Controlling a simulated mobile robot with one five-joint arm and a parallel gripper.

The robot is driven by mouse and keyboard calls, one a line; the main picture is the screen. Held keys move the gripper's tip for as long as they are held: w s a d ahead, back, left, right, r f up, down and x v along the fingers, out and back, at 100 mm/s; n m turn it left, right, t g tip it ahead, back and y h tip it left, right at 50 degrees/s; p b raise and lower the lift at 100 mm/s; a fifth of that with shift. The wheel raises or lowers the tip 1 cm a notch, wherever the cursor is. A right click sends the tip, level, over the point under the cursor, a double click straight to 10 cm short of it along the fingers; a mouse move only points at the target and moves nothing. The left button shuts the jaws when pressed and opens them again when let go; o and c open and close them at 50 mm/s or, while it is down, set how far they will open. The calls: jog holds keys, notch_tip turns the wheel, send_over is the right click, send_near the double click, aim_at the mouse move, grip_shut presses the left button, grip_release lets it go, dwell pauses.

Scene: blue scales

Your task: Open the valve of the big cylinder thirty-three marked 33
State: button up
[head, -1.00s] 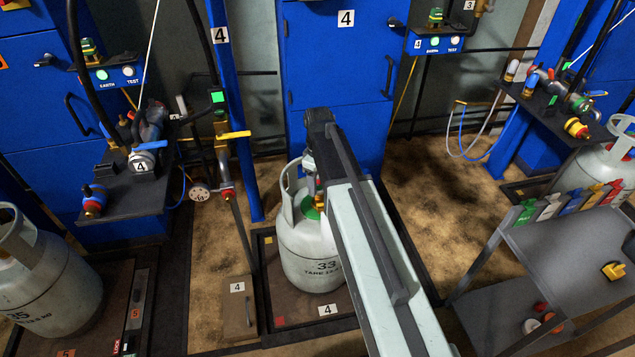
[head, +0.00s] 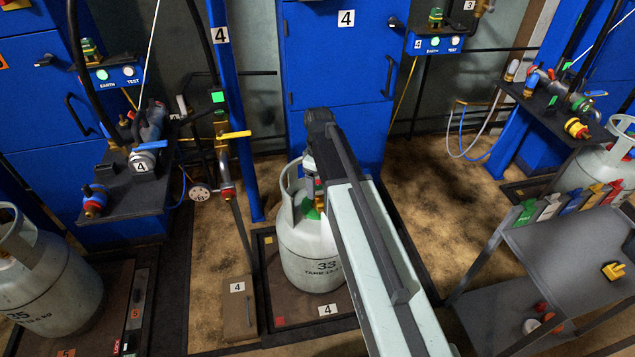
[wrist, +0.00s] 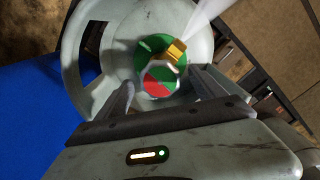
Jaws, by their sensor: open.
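The big cylinder marked 33 (head: 305,262) stands upright, pale grey, on the scale platform labelled 4. In the wrist view, its round collar (wrist: 82,50) surrounds a valve wheel (wrist: 158,83) with red, green and white sectors. A green disc (wrist: 150,48) and a brass valve part (wrist: 174,52) show beside the wheel. My gripper (wrist: 162,88) is open, with one finger on each side of the wheel and nothing clamped. I cannot tell whether the fingers touch it. In the head view my arm hides part of the collar and valve.
Another cylinder (head: 45,275) stands at the left on platform 5. A grey trolley (head: 575,250) with coloured tags stands at the right. A blue cabinet (head: 335,60) is behind cylinder 33. A pale streak crosses the top of the wrist view.

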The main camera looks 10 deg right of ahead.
aim_at(318, 186)
notch_tip(318, 186, up, 8)
jog(key=p, duration=0.8)
jog(key=shift+f, duration=0.1)
jog(key=shift+s, duration=0.1)
jog(key=s+m, duration=0.9)
jog(key=s, duration=0.6)
notch_tip(318, 186, up, 20)
jog(key=m+p, duration=0.1)
jog(key=p, duration=1.8)
jog(key=shift+w+p, duration=0.15)
jog(key=shift+p, duration=0.2)
